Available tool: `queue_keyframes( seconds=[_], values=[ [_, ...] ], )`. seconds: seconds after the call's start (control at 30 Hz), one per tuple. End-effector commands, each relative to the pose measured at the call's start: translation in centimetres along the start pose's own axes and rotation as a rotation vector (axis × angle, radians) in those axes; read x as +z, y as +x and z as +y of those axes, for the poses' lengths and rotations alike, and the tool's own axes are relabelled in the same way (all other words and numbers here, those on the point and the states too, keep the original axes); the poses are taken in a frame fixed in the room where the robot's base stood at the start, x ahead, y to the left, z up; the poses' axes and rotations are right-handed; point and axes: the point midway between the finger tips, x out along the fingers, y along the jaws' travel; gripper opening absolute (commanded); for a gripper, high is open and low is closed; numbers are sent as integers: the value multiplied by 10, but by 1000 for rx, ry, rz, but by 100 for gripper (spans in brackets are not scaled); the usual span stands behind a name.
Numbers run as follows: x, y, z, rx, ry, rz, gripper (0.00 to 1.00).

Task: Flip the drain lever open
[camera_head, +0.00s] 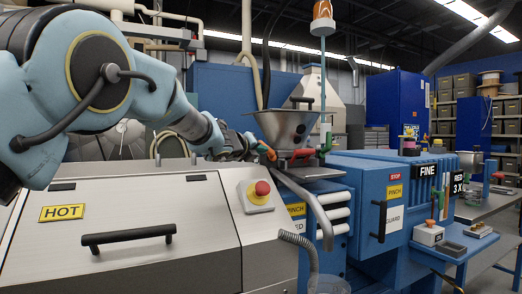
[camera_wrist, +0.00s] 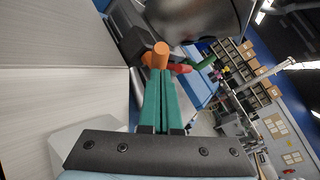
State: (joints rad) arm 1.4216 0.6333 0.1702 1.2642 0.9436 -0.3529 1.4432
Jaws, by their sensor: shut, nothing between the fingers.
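A steel hopper (camera_head: 283,126) stands on the machine, with several coloured handles around its throat. An orange handle (camera_head: 266,151) is on its left side, a red one (camera_head: 300,154) at the front and a green one (camera_head: 327,143) on the right. No label tells which is the drain lever. My gripper (camera_head: 254,149) is at the orange handle. In the wrist view its green fingers (camera_wrist: 160,76) are shut together with nothing between them. Their tips are close to the orange handle's round end (camera_wrist: 161,54); I cannot tell whether they touch.
A steel cover marked HOT (camera_head: 62,212) with a black handle (camera_head: 128,237) lies below my arm. A metal chute (camera_head: 312,207) slopes down below the hopper. Blue cabinets (camera_head: 396,190) stand to the right.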

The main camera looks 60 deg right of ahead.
Motion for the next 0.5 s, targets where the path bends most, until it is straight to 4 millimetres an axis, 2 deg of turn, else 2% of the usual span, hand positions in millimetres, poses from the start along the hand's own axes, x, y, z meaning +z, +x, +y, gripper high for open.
queue_keyframes(
  seconds=[0.5],
  values=[
    [4, 2, -6, 1, 1, 0, 0]
  ],
)
